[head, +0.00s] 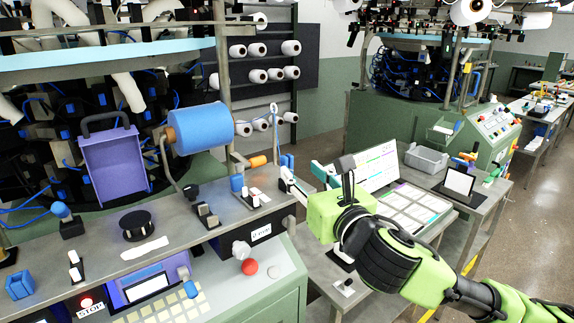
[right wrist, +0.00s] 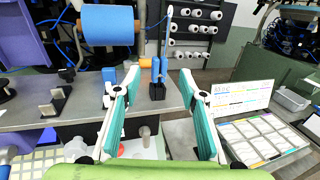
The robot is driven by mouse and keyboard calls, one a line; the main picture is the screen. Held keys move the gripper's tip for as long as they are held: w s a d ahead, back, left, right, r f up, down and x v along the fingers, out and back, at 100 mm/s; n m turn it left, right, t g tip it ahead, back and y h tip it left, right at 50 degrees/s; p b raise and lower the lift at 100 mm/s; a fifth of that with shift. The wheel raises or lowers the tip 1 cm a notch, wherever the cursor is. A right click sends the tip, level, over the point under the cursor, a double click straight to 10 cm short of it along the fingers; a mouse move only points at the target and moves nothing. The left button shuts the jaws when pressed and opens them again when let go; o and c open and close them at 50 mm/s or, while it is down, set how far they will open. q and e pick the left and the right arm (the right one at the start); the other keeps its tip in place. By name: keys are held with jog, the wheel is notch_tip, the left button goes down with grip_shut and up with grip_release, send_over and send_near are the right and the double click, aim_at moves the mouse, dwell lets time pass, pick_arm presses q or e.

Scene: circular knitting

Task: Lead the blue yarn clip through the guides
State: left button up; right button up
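My right gripper (head: 303,172) is open, its two teal fingers apart with nothing between them. In the right wrist view its fingertips (right wrist: 159,80) point toward two small upright blue pieces (right wrist: 154,68) on a dark base at the bench's far edge. These blue pieces (head: 287,161) stand just beyond the fingers in the head view; I cannot tell whether one is the yarn clip. A thin upright rod (head: 274,125) with a loop on top stands beside them. An orange-tipped peg (head: 257,161) sits to its left. A large blue yarn spool (head: 200,129) hangs above the bench. My left gripper is not in view.
Floor is open at far right.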

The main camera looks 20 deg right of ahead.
aim_at(289, 160)
jog(key=w, duration=0.4)
jog(key=shift+a+p, duration=0.2)
jog(key=shift+p, duration=0.15)
jog(key=shift+w+r+p, duration=0.1)
jog(key=shift+w+p, duration=0.2)
jog(key=shift+w, duration=0.15)
jog(key=w, duration=0.1)
jog(key=w+p, duration=0.1)
jog(key=w, duration=0.2)
jog(key=shift+w+a+f+p, duration=0.2)
jog(key=shift+w+a+p, duration=0.1)
jog(key=shift+p, duration=0.1)
jog(key=shift+s+d, duration=0.1)
jog(key=c, duration=1)
